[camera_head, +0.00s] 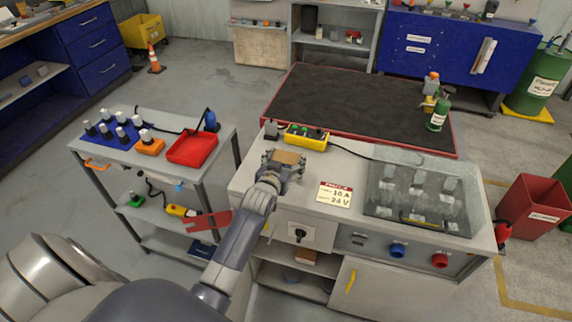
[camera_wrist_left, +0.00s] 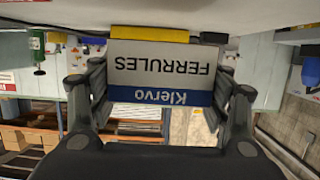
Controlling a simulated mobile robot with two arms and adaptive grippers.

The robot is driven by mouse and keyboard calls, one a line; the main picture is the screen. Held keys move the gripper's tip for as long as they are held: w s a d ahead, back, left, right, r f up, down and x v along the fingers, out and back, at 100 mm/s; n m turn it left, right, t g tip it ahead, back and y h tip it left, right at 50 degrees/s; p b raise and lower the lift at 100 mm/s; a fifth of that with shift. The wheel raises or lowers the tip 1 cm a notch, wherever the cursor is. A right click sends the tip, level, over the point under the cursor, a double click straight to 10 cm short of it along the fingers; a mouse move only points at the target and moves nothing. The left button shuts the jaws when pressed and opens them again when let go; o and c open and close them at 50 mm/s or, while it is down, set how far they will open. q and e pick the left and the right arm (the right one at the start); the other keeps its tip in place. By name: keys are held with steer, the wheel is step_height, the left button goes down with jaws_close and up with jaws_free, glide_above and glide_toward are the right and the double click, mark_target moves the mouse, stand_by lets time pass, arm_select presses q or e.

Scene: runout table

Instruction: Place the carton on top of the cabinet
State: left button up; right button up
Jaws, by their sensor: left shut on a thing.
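My left gripper (camera_head: 281,166) is shut on the carton (camera_head: 289,157), whose brown top shows between the fingers in the head view. In the left wrist view the carton (camera_wrist_left: 160,72) shows a grey and blue face with upside-down "Klervo FERRULES" lettering, a finger at each side. The carton is over the left part of the pale top of the grey cabinet (camera_head: 340,168), in front of a yellow button box. I cannot tell whether its underside touches the top. My right gripper is not in view.
The yellow button box (camera_head: 307,137) with a cable stands just behind the carton. A sign (camera_head: 335,192) and a clear-covered case (camera_head: 424,197) occupy the cabinet top to the right. A cart (camera_head: 222,135) with a red tray (camera_head: 192,149) stands at the left.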

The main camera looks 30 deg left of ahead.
mark_target(286, 166)
arm_select(q)
steer(key=shift+w+a+r, duration=0.1)
steer(key=shift+w+a, duration=0.1)
steer(key=shift+w, duration=0.1)
steer(key=shift+w+f, duration=0.15)
steer(key=shift+f, duration=0.2)
steer(key=shift+f+p, duration=0.45)
steer(key=shift+f, duration=1.05)
steer(key=shift+f, duration=0.2)
steer(key=o, duration=1.2)
steer(key=shift+r, duration=0.1)
